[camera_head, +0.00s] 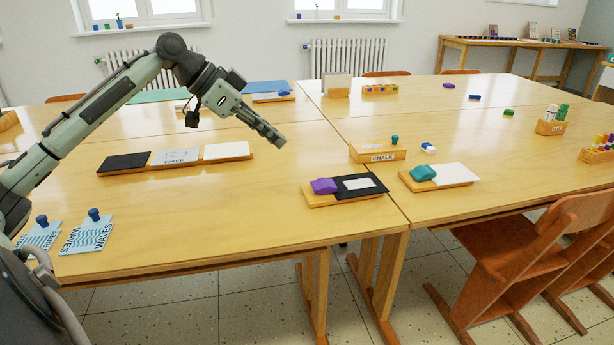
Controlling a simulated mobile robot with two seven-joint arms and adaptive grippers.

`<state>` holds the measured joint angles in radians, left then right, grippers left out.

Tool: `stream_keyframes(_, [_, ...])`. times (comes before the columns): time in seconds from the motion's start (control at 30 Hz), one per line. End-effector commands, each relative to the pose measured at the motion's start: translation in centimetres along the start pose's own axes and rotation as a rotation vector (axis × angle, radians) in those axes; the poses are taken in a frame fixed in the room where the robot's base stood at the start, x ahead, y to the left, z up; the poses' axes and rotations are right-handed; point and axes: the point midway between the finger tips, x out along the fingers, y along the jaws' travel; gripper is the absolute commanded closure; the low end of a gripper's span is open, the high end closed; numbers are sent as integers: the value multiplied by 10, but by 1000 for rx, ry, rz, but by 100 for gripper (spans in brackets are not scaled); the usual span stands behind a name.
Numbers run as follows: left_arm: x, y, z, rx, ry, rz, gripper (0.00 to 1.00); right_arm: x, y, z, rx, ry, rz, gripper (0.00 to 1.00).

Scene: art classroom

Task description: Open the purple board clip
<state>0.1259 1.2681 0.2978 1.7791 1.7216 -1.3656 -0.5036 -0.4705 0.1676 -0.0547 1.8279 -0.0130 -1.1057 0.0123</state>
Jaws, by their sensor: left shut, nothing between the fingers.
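The purple board clip (324,186) sits at the left end of a small wooden board with a black panel (356,192), near the front right corner of the near table. A small white card lies on the black panel. The clip looks closed down on the board, though its jaw is too small to tell for sure. My left gripper (280,141) is shut and empty, held above the table. It is up and to the left of the purple clip, apart from it, with its fingertips pointing right and down. My right gripper is not in view.
A teal clip (423,173) sits on a similar board with a white sheet to the right. A chalk box (378,153) stands behind the boards. A long wooden tray (134,170) with three panels lies left. Chairs (530,255) stand front right.

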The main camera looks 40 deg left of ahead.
Motion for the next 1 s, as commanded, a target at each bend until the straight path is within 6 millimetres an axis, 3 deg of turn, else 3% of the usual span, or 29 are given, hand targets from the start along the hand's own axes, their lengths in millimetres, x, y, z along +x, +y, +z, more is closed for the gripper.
stream_keyframes(0.37, [12,0,-1,-1,0,0,100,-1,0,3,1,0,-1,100])
stream_keyframes(0.47, [28,0,-2,-1,1,1,100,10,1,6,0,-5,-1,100])
stream_keyframes(0.8, [101,0,-2,-2,4,2,100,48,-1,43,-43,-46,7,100])
stream_keyframes(1.0, [122,0,22,-3,-2,1,100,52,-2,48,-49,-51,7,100])
